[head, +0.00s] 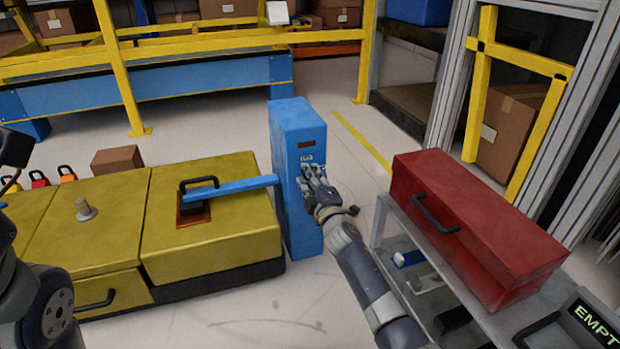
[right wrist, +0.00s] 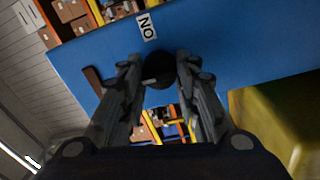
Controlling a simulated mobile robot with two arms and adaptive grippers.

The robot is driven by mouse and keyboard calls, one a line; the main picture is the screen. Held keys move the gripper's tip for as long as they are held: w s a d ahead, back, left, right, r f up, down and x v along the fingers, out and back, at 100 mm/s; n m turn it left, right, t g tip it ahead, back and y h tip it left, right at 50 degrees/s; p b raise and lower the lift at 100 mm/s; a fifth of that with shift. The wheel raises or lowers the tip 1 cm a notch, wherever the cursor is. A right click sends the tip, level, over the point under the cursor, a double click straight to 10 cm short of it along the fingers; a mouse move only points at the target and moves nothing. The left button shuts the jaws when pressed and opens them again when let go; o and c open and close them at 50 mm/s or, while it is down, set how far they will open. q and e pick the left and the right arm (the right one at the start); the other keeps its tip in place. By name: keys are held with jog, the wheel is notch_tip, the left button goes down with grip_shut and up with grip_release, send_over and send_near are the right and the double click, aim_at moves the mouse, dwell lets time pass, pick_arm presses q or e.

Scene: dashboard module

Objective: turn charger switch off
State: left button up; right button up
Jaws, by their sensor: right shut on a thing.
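The charger is an upright blue box (head: 298,120) in the middle of the head view, with a blue arm (head: 235,188) reaching left over a yellow unit. Its front face (right wrist: 240,45) fills much of the right wrist view. The dark round charger switch (right wrist: 158,68) sits between the fingers of my right gripper (head: 312,180), which is shut on it; the gripper hides the switch in the head view. A white label (right wrist: 147,26) beside the switch reads ON, upside down in the wrist view. Only part of my left arm shows at the left edge; its fingers are not visible.
The yellow unit (head: 205,240) with a black handle (head: 198,184) stands left of the charger. A red toolbox (head: 470,225) lies on a grey cart (head: 400,225) to the right. Yellow rails (head: 120,70) stand behind. Bare floor shows in front of the charger.

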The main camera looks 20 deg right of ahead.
jog(key=o, duration=1.1)
jog(key=shift+c, duration=0.2)
jog(key=s, duration=1.2)
jog(key=shift+d+f, duration=0.2)
jog(key=shift+f, duration=0.15)
